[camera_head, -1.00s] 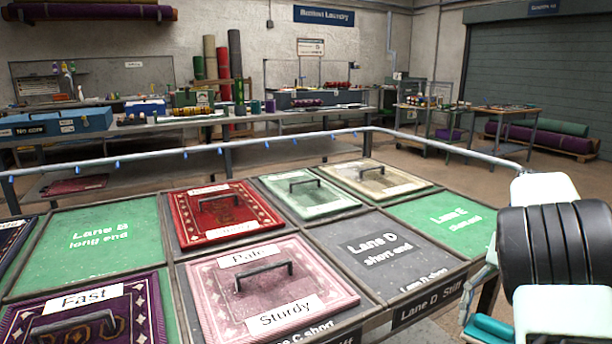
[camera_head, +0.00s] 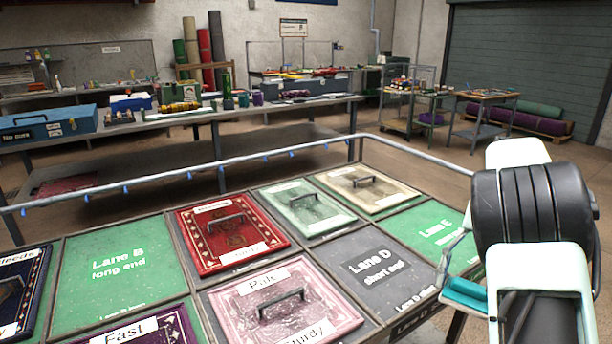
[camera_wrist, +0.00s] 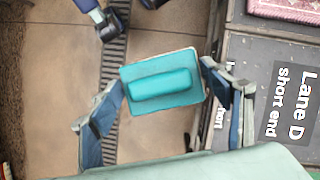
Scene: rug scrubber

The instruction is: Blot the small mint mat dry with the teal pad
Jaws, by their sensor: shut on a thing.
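The small mint mat (camera_head: 327,217) lies flat in its own bay at the back of the table in the head view, with a dark handle and pale labels on it. The teal pad (camera_wrist: 135,76) is in the middle of the wrist view, a block with a raised teal grip and a pale underside edge. My gripper (camera_wrist: 163,80) is shut on the pad, one finger at each side. In the head view the pad (camera_head: 466,291) hangs at the table's right edge, well to the right of and nearer than the mint mat. The fingertips are partly hidden there.
A red mat (camera_head: 262,252), a cream mat (camera_head: 393,194) and a pink mat (camera_head: 232,312) with handles lie around the mint mat. The grey Lane D bay (camera_head: 345,245) and a green bay (camera_head: 412,214) are bare. A pale rail (camera_head: 300,150) runs behind the table.

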